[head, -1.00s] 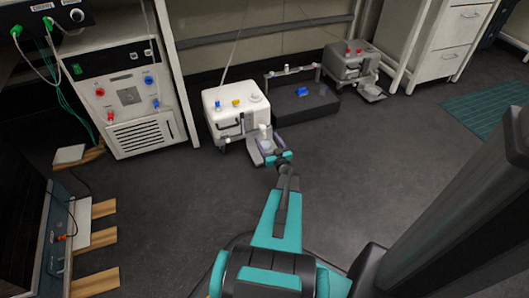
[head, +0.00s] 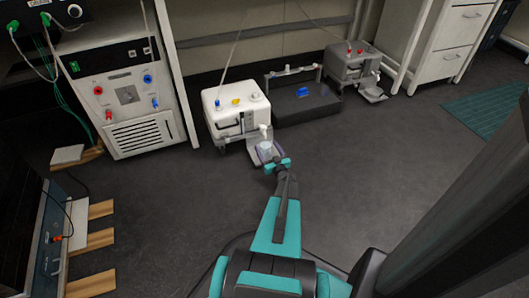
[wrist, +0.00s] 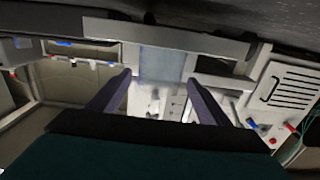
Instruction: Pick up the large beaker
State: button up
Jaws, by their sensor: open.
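The large beaker (head: 265,148) is a pale, see-through cup, seen upright in the head view at the front of the white machine. In the wrist view, the beaker (wrist: 160,66) is a bluish translucent shape at the upper middle, framed by the two fingertips. My gripper (head: 268,156) is open, with its fingers apart on either side of the beaker in the picture. The wrist view shows both dark purple fingers of my gripper (wrist: 158,77). I cannot tell whether either finger touches the beaker.
The white machine (head: 229,110) stands just behind the beaker. A dark grey box (head: 307,106) and a grey machine (head: 345,67) stand to its right. A panelled unit (head: 126,90) is at the left. The dark floor (head: 390,150) to the right is clear.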

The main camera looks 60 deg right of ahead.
aim_at(263, 141)
jog(key=b+x, duration=0.2)
jog(key=x, duration=0.3)
jog(key=shift+w+d+f, duration=0.1)
jog(key=shift+w+f, duration=0.05)
jog(key=shift+w+d, duration=0.25)
jog(key=shift+w, duration=0.1)
jog(key=shift+c, duration=0.4)
jog(key=c, duration=1.4)
jog(key=shift+o, duration=0.2)
jog(key=shift+r, duration=0.25)
